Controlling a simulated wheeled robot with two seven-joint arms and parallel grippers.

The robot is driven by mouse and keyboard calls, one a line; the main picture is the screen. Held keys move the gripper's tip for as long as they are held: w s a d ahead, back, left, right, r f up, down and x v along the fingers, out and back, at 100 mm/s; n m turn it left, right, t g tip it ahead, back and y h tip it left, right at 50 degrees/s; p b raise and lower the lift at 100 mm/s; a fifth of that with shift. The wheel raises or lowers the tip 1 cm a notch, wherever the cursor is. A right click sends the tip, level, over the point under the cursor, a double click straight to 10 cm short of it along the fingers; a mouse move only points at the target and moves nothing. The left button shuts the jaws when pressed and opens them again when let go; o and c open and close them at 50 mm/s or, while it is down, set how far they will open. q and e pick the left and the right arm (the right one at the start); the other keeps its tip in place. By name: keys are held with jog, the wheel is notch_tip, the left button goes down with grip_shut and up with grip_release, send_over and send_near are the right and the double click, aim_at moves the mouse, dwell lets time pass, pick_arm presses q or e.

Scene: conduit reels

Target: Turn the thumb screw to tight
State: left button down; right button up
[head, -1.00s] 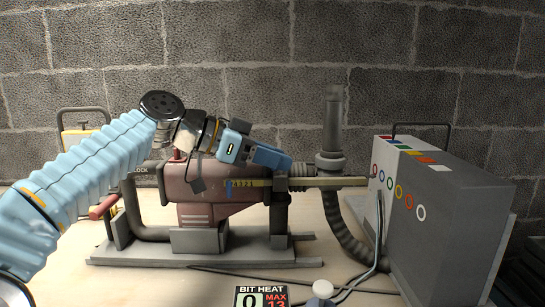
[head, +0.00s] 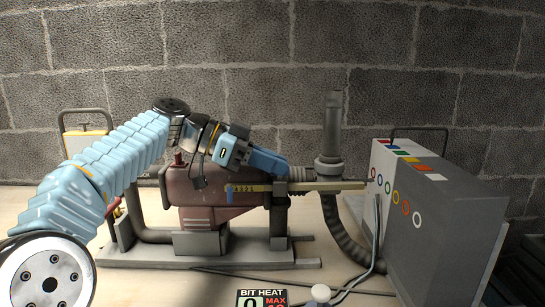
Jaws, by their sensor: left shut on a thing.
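A dark red drill-like machine (head: 215,198) lies on a grey stand (head: 205,243) in the head view. A yellow graduated rod (head: 250,187) runs along its side to the right. My left gripper (head: 283,168) reaches down from the upper left, over the machine's front end. Its blue fingers are shut at the dark collar (head: 280,200) beside the rod. The thumb screw is hidden by the fingers, and its turn cannot be seen. My right gripper is out of view.
A grey box (head: 440,205) with coloured rings stands at the right. A vertical grey pipe (head: 332,125) and a ribbed hose (head: 343,230) stand between it and the machine. Cables cross the bench in front. A "BIT HEAT" sign (head: 262,298) shows at the bottom edge.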

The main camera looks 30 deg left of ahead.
pick_arm(q)
jog(key=c, duration=1.2)
grip_release()
jog(key=shift+c, duration=0.2)
jog(key=shift+a, duration=0.15)
jog(key=v, duration=1.3)
jog(key=shift+s+a, duration=0.25)
jog(key=shift+r, duration=0.1)
